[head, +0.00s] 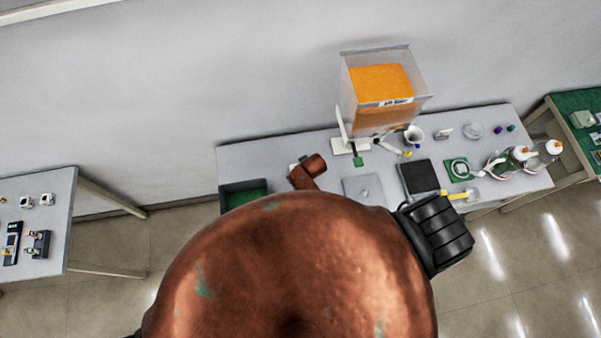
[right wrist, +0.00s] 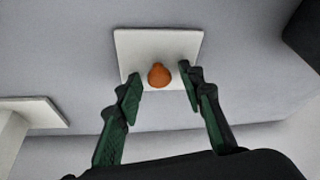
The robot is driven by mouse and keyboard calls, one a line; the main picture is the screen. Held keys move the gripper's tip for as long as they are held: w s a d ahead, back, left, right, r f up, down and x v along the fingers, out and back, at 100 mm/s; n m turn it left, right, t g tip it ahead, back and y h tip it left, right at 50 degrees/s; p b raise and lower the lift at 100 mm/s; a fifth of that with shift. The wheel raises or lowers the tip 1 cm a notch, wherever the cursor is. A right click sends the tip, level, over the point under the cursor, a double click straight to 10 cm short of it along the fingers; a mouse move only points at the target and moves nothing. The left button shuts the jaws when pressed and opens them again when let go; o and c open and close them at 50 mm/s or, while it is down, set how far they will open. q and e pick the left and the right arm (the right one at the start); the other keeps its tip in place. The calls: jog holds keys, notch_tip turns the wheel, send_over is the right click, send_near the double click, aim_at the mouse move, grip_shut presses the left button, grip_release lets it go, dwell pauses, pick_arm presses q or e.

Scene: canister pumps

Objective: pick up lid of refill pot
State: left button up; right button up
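In the right wrist view a white square plate with a rounded orange knob (right wrist: 159,76) lies on a pale grey surface. It looks like a lid, but I cannot match it surely to a thing in the head view. My right gripper (right wrist: 160,86) is open, its green fingers apart on either side of the knob, with gaps on both sides. In the head view a grey square plate (head: 356,184) with a small raised bit lies on the table. My own copper-coloured arm hides much of the foreground. I do not see my left gripper.
The table (head: 250,158) holds a green-floored tray (head: 229,206), a clear bin (head: 424,84) with orange contents, a black pad (head: 418,178), a white cup (head: 414,134) and bottles (head: 498,164) at the right. Side tables stand left (head: 52,188) and right (head: 572,107).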

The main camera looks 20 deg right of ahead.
grip_shut()
jog(key=shift+r, duration=0.1)
dwell(0.3)
